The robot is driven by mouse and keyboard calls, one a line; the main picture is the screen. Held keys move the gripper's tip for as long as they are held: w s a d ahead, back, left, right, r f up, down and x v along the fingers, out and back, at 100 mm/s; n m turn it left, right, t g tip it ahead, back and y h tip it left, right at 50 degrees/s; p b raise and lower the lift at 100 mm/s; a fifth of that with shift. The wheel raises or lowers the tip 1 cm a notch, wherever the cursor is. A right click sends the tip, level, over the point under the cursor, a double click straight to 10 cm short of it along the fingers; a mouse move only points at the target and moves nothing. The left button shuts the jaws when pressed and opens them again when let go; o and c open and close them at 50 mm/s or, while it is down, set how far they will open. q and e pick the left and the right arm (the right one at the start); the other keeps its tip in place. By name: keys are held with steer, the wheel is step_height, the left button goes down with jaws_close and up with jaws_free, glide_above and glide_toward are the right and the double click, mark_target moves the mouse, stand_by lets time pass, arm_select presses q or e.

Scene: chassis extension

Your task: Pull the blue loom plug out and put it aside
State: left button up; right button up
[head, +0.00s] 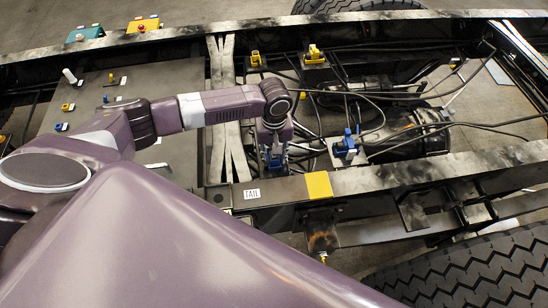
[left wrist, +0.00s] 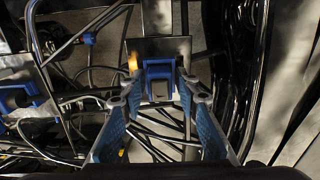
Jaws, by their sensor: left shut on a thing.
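My left gripper (head: 274,162) reaches down between the chassis rails, just right of the crossed grey straps. In the left wrist view its blue-padded fingers (left wrist: 160,84) are closed on both sides of the blue loom plug (left wrist: 160,66), a squared blue block with a dark centre. The plug is in front of a grey metal plate (left wrist: 165,48). Whether it is still seated cannot be told. In the head view the gripper mostly hides the plug. My right gripper is not in view.
Another blue connector (head: 347,143) sits on a bracket to the right, with cables around it. Yellow connectors (head: 314,54) are along the far rail. A flat grey plate (head: 165,92) on the left has small parts but much bare room. A yellow patch (head: 318,185) marks the near rail.

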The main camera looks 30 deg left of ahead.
arm_select(q)
jaws_close()
steer(key=o, duration=1.4)
jaws_free()
step_height(320, 180, up, 12)
